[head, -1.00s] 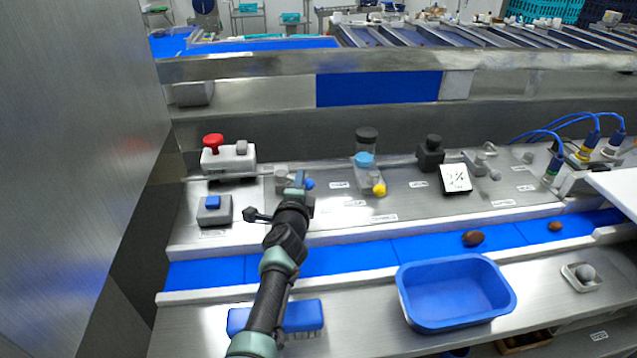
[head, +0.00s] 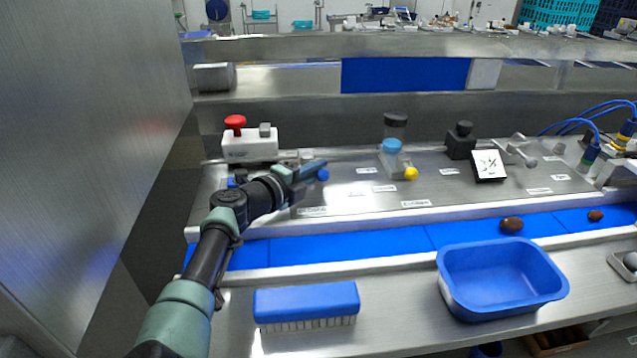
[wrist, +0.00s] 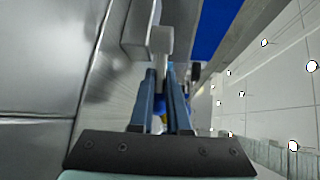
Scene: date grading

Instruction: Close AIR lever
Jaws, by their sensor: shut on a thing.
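The AIR lever is mostly hidden by my gripper; a blue ball knob (head: 323,174) shows right at the fingertips, on the left part of the steel panel (head: 340,200). My gripper (head: 317,165) points right, its blue fingers close together at the knob. In the wrist view, the fingers (wrist: 163,78) are nearly parallel with a narrow gap, and a bit of blue (wrist: 158,97) shows between them. A grey block (wrist: 160,40) lies just beyond the tips. I cannot read the lever's label or its exact angle.
A white box with a red button (head: 235,122) stands behind my wrist. A blue belt (head: 340,243), a blue brush (head: 306,302) and a blue tray (head: 500,285) lie in front.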

